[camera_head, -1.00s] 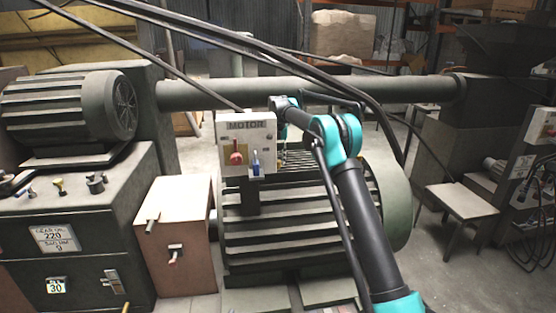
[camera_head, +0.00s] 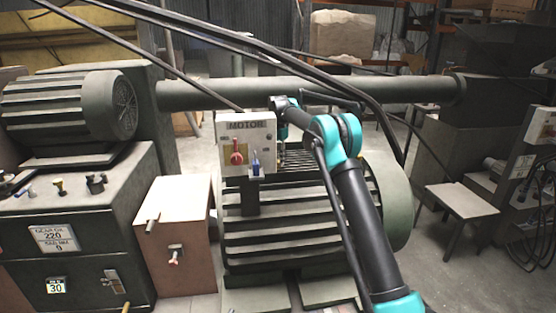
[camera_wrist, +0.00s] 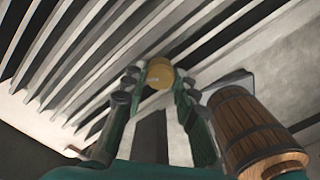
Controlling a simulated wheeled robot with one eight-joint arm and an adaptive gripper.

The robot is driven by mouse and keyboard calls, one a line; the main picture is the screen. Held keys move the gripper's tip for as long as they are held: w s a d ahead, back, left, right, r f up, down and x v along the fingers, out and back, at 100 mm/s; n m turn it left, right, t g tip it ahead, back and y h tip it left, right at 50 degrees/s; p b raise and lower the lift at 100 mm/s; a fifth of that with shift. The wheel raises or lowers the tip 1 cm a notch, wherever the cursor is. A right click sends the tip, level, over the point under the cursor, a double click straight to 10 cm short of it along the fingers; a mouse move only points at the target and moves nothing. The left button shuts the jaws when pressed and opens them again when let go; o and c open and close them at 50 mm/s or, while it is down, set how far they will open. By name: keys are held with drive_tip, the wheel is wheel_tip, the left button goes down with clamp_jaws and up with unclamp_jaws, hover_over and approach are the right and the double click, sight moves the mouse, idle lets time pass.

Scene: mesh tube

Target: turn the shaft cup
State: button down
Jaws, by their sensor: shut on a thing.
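The shaft cup, a small round brass-yellow piece (camera_wrist: 159,72), shows in the wrist view between my fingertips. My gripper (camera_wrist: 160,86) is shut on it, with one dark finger on each side. Behind the cup are the pale and dark ribs of the motor housing. In the head view my gripper (camera_head: 281,141) is at the top of the big ribbed motor (camera_head: 290,225), just right of the white MOTOR box. The cup is too small and covered there to make out well.
The white MOTOR box (camera_head: 232,128) with a red knob and a blue-handled part stands close left of my gripper. A wooden banded vessel (camera_wrist: 250,130) is close at right in the wrist view.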

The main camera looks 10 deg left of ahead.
drive_tip(key=m, duration=0.4)
drive_tip(key=shift+m, duration=0.4)
drive_tip(key=m, duration=1.2)
drive_tip(key=shift+m, duration=0.3)
drive_tip(key=m, duration=0.3)
drive_tip(key=shift+m, duration=0.3)
drive_tip(key=m, duration=0.4)
drive_tip(key=shift+m, duration=0.3)
drive_tip(key=m, duration=0.4)
drive_tip(key=shift+m, duration=0.3)
drive_tip(key=m, duration=0.9)
drive_tip(key=shift+m, duration=0.4)
drive_tip(key=m, duration=1.7)
